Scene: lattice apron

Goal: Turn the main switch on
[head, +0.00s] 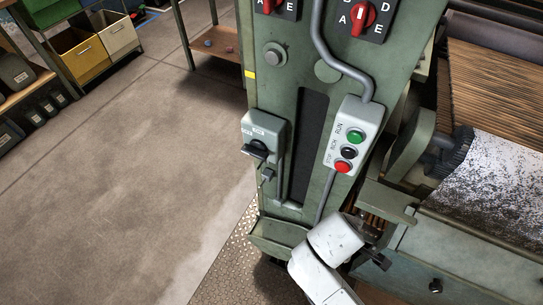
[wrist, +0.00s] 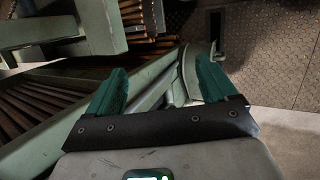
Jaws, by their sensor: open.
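A grey switch box (head: 262,130) with a black handle (head: 256,150) is mounted on the left side of the green machine column; it looks like the main switch. Its small labels are too small to read, and I cannot tell the handle's setting. My gripper (head: 376,246) is lower and to the right of the box, well apart from it, beside the machine's lower frame. In the wrist view, my gripper (wrist: 160,84) shows two teal fingers spread apart with nothing held between them. The switch does not show clearly in the wrist view.
A push-button box (head: 353,138) with green, black and red buttons is to the right of the switch. Red rotary knobs (head: 363,15) are above. A green ledge (head: 280,236) juts out below. The floor (head: 130,180) left of the column is clear.

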